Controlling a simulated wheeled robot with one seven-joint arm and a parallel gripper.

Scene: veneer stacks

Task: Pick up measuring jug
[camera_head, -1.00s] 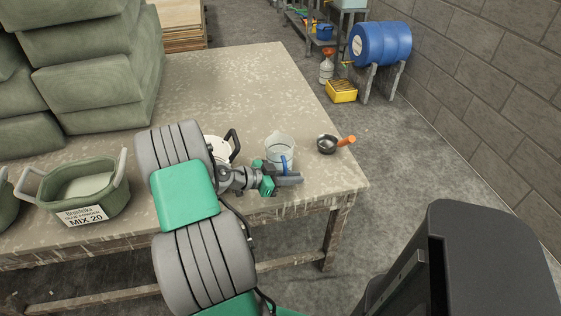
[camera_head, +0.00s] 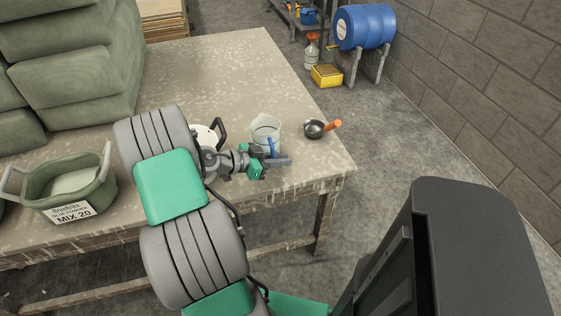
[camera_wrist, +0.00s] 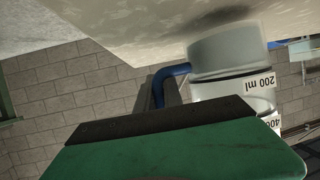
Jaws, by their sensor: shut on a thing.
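The measuring jug (camera_head: 264,128) is a clear, whitish cup with a blue handle, near the table's right front part in the head view. In the wrist view the jug (camera_wrist: 228,52) appears upside down, with "200 ml" and part of another mark readable. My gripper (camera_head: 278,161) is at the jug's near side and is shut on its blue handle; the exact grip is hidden. The jug looks about upright. A dark shadow lies on the tabletop by its base; I cannot tell whether the base touches the table.
A dark ladle with an orange handle (camera_head: 314,130) lies right of the jug, near the table edge (camera_head: 345,172). A white container with a dark handle (camera_head: 205,136) is partly behind my arm. A green tub (camera_head: 92,203) stands left, below stacked green bags (camera_head: 75,80).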

